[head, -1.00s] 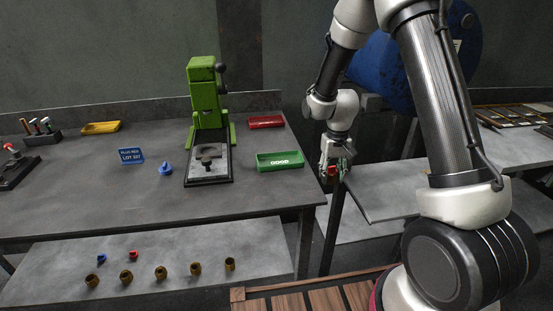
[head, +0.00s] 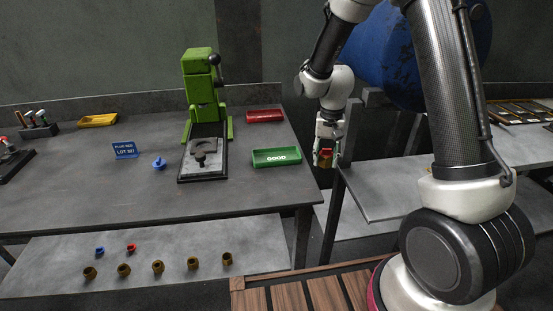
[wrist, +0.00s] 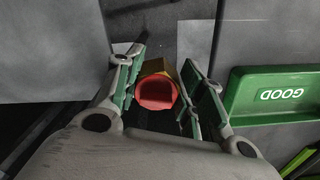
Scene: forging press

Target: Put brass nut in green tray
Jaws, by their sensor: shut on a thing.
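My gripper (head: 326,158) is shut on a brass nut (wrist: 157,68) with a red plug (wrist: 157,93) in it. In the wrist view the nut sits between the two finger pads. The green tray (head: 255,163), marked GOOD, lies near the right front corner of the bench. My gripper is to the right of this tray, just past the bench's right edge. In the wrist view the tray (wrist: 233,98) is at the right, apart from the fingers. The visible part of the tray is empty.
A green press (head: 199,88) stands left of the green tray, with a red tray (head: 265,116) behind. Several brass nuts (head: 158,267) stand on the lower shelf.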

